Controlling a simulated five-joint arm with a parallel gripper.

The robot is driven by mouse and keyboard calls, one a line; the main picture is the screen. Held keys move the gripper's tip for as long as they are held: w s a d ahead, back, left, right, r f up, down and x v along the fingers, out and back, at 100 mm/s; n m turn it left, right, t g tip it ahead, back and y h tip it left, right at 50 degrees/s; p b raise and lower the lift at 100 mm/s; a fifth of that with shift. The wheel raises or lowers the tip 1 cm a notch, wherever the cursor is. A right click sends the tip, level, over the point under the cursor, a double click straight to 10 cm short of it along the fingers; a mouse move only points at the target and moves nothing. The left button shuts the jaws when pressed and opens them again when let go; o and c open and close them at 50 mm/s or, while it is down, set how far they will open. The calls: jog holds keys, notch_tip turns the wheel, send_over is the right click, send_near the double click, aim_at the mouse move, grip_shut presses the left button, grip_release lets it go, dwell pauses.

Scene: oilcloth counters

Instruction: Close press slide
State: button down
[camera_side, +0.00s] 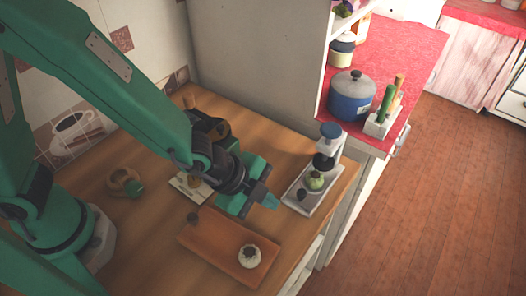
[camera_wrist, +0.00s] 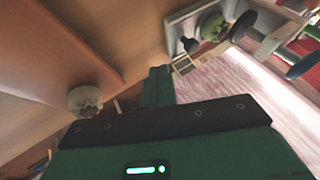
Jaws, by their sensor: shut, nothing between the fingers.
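The press (camera_side: 325,160) stands near the right edge of the wooden counter. It has a pale tray-like base, an upright column, a blue knob on top and a black disc held above a round green item (camera_side: 315,180). A small dark knob sits on the base beside the green item. In the wrist view the press (camera_wrist: 270,40) lies sideways at the upper right. My gripper (camera_side: 271,202) is shut and empty, just left of the press base and apart from it. Its shut fingers (camera_wrist: 157,86) also show in the wrist view. Which part is the slide is unclear.
A brown wooden tray (camera_side: 215,245) with a pale round item (camera_side: 249,257) lies in front of my gripper. A white board (camera_side: 180,187) is behind it, partly hidden. A blue pot (camera_side: 351,100) and a utensil holder (camera_side: 380,124) stand on the red counter. The counter edge is close.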

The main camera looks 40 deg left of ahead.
jog(key=v, duration=0.7)
jog(key=shift+a, duration=0.15)
jog(key=c, duration=2.2)
grip_release()
jog(key=shift+r, duration=0.1)
jog(key=c, duration=1.8)
grip_release()
jog(key=shift+w, duration=0.1)
jog(key=o, duration=0.4)
jog(key=shift+w, duration=0.1)
jog(key=shift+c, duration=0.2)
jog(key=shift+o, duration=0.9)
jog(key=shift+w+n, duration=0.2)
jog(key=shift+n, duration=0.1)
jog(key=n+g+y, duration=0.2)
jog(key=n, duration=0.7)
send_near(302, 192)
jog(key=shift+w+f, duration=0.1)
jog(key=shift+f, duration=0.15)
jog(key=shift+f, duration=0.1)
jog(key=shift+x, duration=3.75)
